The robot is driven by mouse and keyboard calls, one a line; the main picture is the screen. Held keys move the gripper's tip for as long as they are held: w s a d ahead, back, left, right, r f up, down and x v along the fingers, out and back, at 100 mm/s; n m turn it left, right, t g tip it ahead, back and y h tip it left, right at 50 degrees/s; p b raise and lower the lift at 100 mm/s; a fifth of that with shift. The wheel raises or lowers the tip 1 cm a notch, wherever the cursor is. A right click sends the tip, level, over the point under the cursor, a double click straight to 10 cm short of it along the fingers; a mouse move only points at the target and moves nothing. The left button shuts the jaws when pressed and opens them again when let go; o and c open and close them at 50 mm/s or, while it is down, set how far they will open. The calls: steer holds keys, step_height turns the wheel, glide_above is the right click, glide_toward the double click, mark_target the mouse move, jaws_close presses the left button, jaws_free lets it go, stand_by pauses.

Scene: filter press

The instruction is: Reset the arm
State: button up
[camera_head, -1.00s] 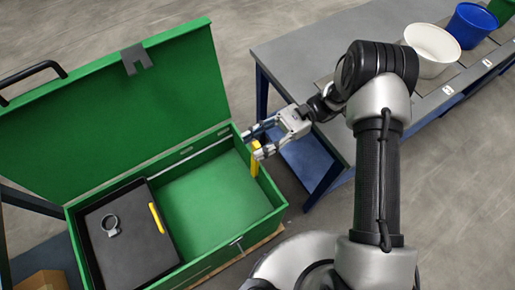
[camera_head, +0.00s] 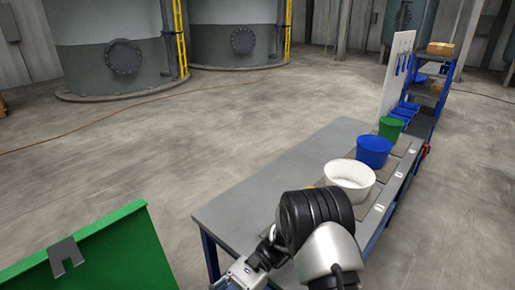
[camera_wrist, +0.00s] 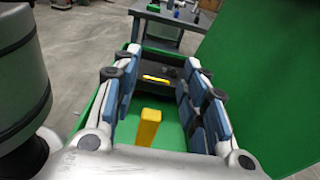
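My gripper (camera_wrist: 162,64) is open in the wrist view, its two blue-padded fingers wide apart. A yellow upright bar (camera_wrist: 149,127) shows between the fingers and touches neither that I can see. Below is the green chest (camera_wrist: 97,108), with a black tray (camera_wrist: 160,68) and a yellow handle (camera_wrist: 156,79) farther along. In the head view only a part of my gripper (camera_head: 240,277) shows at the bottom edge, with its fingers cut off. The raised green lid (camera_head: 100,255) shows at the lower left.
A grey workbench (camera_head: 265,190) stands beside my arm, holding a white bowl (camera_head: 349,180), a blue bucket (camera_head: 374,151) and a green bucket (camera_head: 391,128). A blue shelf rack (camera_head: 430,95) stands beyond. Large tanks (camera_head: 110,45) are at the back. The floor between is clear.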

steer(key=s+d+r+n+t+h, duration=0.3)
steer(key=d+r+t, duration=0.6)
steer(key=d, duration=0.4)
steer(key=s+d+r+n+t+h, duration=0.4)
steer(key=d+r+t+h, duration=0.3)
steer(key=d, duration=0.6)
steer(key=shift+s+d+r+t, duration=0.4)
steer(key=shift+s+r+t, duration=0.5)
steer(key=shift+t, duration=0.2)
steer(key=shift+c, duration=0.8)
steer(key=shift+a, duration=0.1)
